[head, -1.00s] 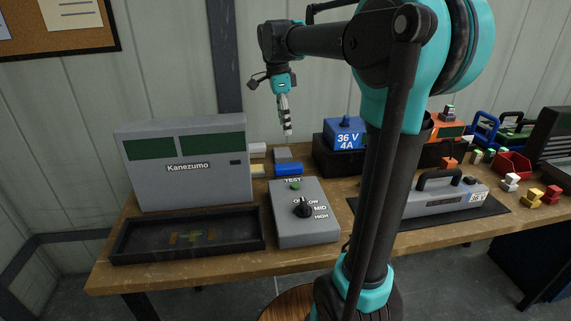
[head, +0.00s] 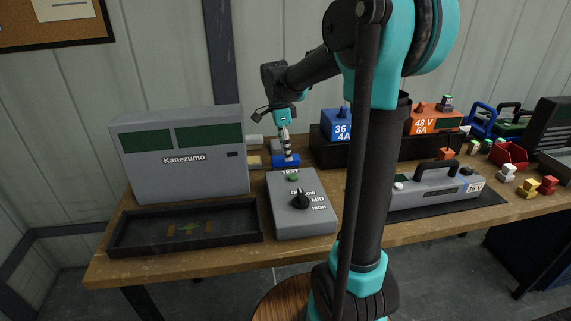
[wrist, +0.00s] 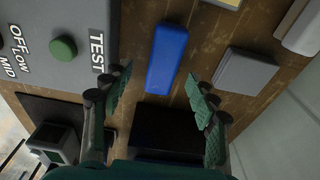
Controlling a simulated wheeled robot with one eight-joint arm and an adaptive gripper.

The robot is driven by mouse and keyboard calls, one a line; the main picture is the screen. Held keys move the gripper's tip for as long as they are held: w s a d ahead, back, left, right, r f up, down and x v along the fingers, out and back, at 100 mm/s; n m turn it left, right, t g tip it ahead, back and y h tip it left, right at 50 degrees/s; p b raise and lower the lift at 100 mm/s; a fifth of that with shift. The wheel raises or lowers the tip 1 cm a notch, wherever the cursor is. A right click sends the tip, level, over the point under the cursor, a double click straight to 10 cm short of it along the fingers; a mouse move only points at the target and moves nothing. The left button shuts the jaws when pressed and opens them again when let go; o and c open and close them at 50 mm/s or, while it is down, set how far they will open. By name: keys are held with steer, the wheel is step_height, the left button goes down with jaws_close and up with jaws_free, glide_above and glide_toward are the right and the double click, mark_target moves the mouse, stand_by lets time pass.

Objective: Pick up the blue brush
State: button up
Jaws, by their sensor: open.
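The blue brush (head: 280,163) shows as a plain blue block on the wooden bench, behind the grey test box. In the wrist view the blue brush (wrist: 167,57) lies lengthwise between the lines of my two fingers, mostly beyond their tips. My gripper (head: 288,156) points down just above it and partly hides it in the head view. In the wrist view my gripper (wrist: 158,80) is open, with nothing between its fingers. I cannot tell the exact height left between tips and brush.
The grey test box (head: 292,222) with knob and green button stands close in front. The Kanezumo cabinet (head: 180,178) is left. A grey block (wrist: 245,70) lies beside the brush. A dark stand with a blue charger (head: 338,120) is right.

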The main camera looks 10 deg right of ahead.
steer(key=shift+w+f, duration=0.2)
steer(key=shift+f, duration=2.05)
steer(key=shift+f, duration=0.25)
steer(key=c, duration=1.3)
steer(key=shift+r, duration=0.1)
step_height(320, 180, up, 20)
steer(key=shift+r, duration=0.2)
